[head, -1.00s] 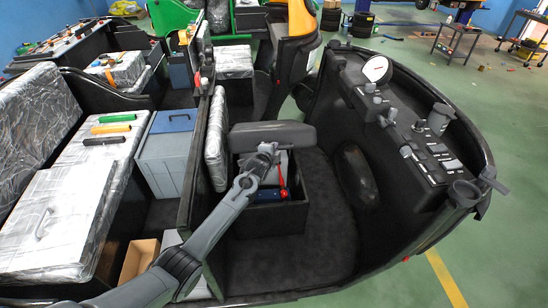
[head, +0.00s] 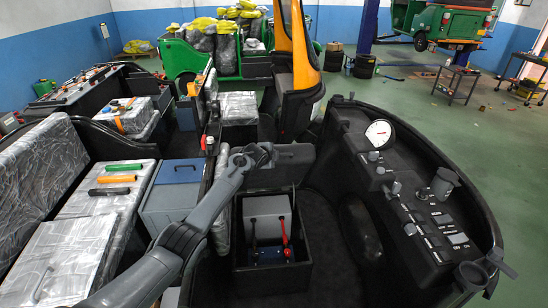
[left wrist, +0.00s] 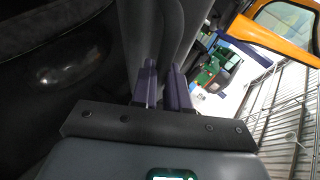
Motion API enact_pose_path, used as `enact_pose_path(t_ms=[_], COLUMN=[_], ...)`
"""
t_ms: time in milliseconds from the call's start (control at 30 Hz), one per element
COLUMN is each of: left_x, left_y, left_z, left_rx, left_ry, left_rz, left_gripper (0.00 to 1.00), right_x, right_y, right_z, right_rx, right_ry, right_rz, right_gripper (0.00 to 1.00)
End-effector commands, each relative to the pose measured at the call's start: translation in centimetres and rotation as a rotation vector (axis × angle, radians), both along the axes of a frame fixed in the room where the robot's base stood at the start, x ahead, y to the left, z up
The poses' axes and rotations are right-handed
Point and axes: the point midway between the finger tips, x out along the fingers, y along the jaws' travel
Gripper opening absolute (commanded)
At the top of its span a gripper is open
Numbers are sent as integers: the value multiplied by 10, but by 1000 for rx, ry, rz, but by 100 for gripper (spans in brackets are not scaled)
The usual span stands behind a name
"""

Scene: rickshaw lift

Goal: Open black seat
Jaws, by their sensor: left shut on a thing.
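The black seat (head: 292,158) is tilted up above the back of its open black box (head: 262,272) in the driver's compartment. My left gripper (head: 264,152) is at the raised seat's upper left part. In the left wrist view my left gripper (left wrist: 164,80) has its two purple fingers shut on the dark seat (left wrist: 165,35), which fills the space ahead of them. Inside the box are a light grey block (head: 268,216) and levers, one with a red handle (head: 286,230). The seat's underside is partly hidden. My right gripper is not in view.
The dashboard (head: 415,215) with gauge and controls curves along the right. A plastic-wrapped bench with coloured handles (head: 117,179) and a blue-grey cabinet (head: 170,205) stand left. An orange pillar (head: 300,50) rises behind the seat. Green floor lies beyond the vehicle.

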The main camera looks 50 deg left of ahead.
Motion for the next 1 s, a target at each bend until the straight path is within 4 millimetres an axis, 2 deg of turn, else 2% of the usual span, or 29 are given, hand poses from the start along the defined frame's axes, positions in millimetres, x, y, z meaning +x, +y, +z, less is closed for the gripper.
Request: enact_pose_path(t_ms=[367, 400, 533, 1000], left_x=[0, 0, 0, -2], left_y=[-1, -1, -1, -2], left_z=[1, 1, 2, 4], left_rx=[0, 1, 0, 1], left_ry=[-1, -1, -2, -1], left_rz=[-2, -2, -1, -2], left_gripper=[0, 19, 39, 40], right_x=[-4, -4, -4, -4], right_y=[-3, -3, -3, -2], right_z=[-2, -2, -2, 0], right_rx=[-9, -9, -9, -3], right_ry=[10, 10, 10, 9], right_rz=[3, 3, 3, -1], right_gripper=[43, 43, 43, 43])
